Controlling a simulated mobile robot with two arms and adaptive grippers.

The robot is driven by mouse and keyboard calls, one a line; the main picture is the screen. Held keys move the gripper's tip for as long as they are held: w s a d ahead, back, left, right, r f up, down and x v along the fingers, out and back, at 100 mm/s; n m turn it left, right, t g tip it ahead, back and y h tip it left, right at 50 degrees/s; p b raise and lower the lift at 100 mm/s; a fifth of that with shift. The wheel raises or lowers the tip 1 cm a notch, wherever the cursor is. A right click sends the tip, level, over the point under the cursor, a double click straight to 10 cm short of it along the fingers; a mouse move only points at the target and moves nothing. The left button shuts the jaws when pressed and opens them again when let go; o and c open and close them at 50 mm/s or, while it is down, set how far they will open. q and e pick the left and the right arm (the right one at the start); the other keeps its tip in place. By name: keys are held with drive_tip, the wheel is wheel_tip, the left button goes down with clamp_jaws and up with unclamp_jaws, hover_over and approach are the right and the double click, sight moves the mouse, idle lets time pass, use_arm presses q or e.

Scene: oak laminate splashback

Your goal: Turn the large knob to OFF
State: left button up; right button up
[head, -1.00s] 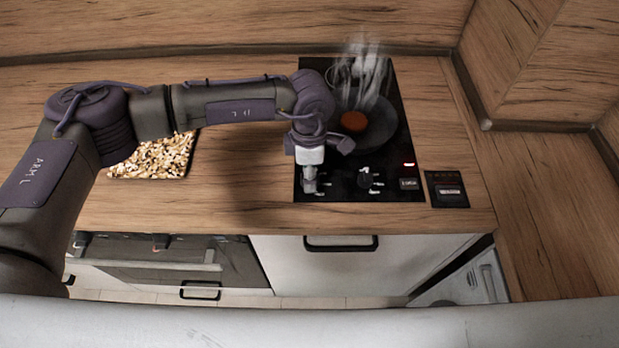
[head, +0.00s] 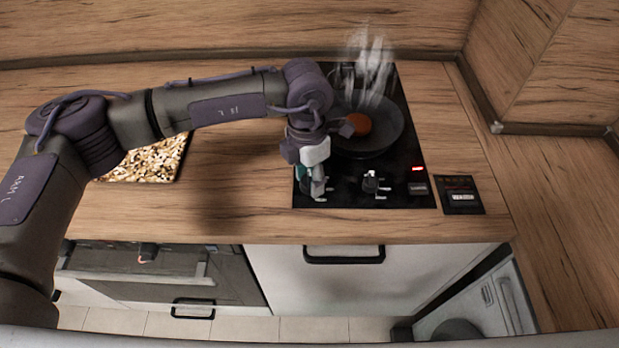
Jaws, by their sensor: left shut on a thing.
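The black hob (head: 400,192) is set in the wooden worktop and has its controls along the front edge. My left gripper (head: 314,186) points down at the hob's front left corner. It is shut on a knob there, which the fingers mostly hide, so its pointer and exact size cannot be read. White marks show on the panel beside the fingers. A second dark knob (head: 370,182) stands to the right, clear of the gripper, with white marks around it. My right gripper is not in view.
A dark pan (head: 385,135) with an orange-red round thing (head: 358,124) sits behind the knobs, steam above it. A red light (head: 417,168) glows at the right. A small dark display (head: 460,194) lies beside the hob. A speckled board (head: 150,160) lies left, under my arm.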

sight(307, 178)
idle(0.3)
use_arm(q)
drive_tip(key=o, duration=1.1)
drive_tip(key=shift+o, duration=0.2)
wheel_tip(307, 178, up, 12)
drive_tip(key=shift+w+a, duration=0.25)
drive_tip(key=shift+w, duration=0.1)
drive_tip(key=shift+s, duration=0.1)
